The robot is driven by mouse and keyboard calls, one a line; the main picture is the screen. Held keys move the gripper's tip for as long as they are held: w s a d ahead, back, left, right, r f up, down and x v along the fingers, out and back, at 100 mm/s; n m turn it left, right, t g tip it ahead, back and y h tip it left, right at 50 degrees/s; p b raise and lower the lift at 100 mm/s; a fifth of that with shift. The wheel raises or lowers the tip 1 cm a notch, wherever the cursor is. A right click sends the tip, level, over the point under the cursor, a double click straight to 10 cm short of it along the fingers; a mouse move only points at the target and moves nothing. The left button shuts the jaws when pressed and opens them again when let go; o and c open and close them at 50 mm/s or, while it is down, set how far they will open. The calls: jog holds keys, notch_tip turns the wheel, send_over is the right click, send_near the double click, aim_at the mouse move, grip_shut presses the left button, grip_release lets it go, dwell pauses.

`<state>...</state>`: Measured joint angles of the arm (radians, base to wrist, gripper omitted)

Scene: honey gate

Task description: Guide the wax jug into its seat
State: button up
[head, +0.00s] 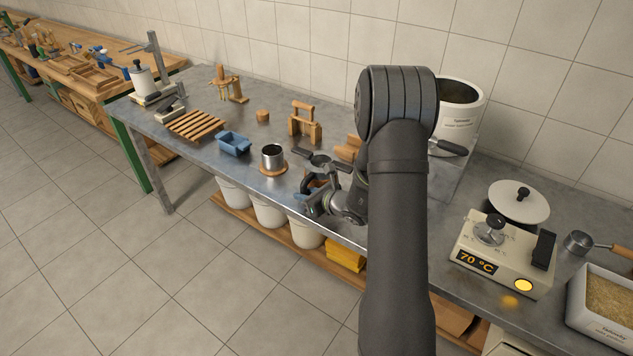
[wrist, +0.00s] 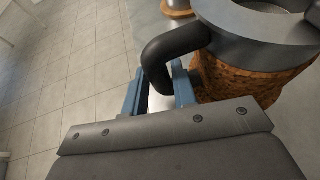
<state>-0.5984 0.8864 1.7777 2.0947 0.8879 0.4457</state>
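The wax jug (wrist: 255,80) has a brown, cork-like body, a wide grey rim and a black handle; it fills the upper right of the wrist view. In the head view its grey top (head: 320,161) shows just beyond my gripper (head: 312,186). My gripper's two blue fingers (wrist: 160,90) stand on either side of the black handle (wrist: 172,50) and appear closed on it. My arm and gripper hide part of the jug's body in the head view. I cannot tell whether its base touches the table. I cannot make out for certain which thing is its seat.
A metal cup (head: 272,154) stands on a round wooden base (head: 273,170) left of the jug. A blue tray (head: 234,143), wooden slats (head: 196,124) and a wooden frame (head: 304,121) stand farther away. A 70 °C heater (head: 500,258) is at right. The table's front edge is close.

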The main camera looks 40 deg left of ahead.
aim_at(305, 184)
jog(key=shift+x, duration=1.4)
jog(key=shift+d, duration=0.1)
grip_shut()
jog(key=shift+r, duration=0.2)
jog(key=shift+r, duration=1.95)
jog(key=w+d+r, duration=0.3)
jog(key=d+r, duration=0.3)
jog(key=d, duration=0.5)
jog(key=shift+r, duration=0.4)
jog(key=shift+w+d, duration=0.1)
jog(key=shift+d, duration=0.05)
